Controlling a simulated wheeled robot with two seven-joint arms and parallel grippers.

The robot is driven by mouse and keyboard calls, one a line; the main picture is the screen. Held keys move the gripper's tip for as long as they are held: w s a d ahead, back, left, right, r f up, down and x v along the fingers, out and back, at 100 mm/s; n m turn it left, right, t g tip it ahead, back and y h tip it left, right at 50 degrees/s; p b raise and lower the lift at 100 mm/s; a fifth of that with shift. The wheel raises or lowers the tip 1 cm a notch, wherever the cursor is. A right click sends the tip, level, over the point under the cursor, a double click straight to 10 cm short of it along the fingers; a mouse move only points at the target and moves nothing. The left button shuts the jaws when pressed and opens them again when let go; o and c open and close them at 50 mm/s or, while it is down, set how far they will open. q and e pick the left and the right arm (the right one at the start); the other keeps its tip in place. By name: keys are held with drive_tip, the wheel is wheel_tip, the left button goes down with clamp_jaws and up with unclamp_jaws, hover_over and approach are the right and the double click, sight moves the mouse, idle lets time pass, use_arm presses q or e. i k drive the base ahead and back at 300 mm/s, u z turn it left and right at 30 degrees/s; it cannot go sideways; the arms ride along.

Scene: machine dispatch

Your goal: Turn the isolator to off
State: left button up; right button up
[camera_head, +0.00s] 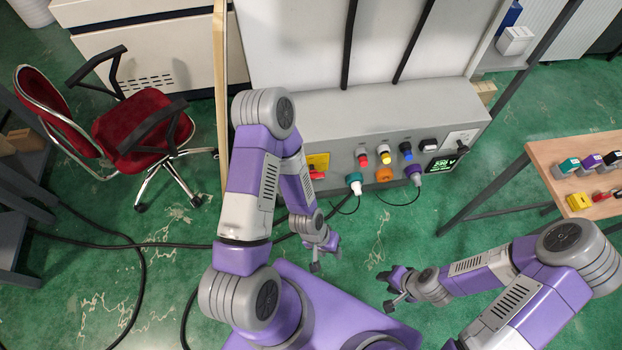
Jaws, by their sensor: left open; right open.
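The isolator (317,173) appears to be the red handle on a yellow plate (319,159), at the left end of the sloped front of a grey machine panel (330,129). The exact handle angle is too small to read. My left gripper (323,258) is open and empty, in front of and below the panel, apart from the isolator. My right gripper (388,290) is open and empty, farther right and nearer to me, also away from the panel.
A wooden table (549,157) stands right, a red chair (135,130) left.

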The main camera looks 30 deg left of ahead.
sight(314, 174)
drive_tip(key=z, duration=0.05)
drive_tip(key=k, duration=0.3)
drive_tip(key=u, duration=1)
drive_tip(key=i, duration=0.6)
drive_tip(key=z, duration=0.65)
drive_tip(key=k, duration=0.35)
drive_tip(key=u, duration=0.35)
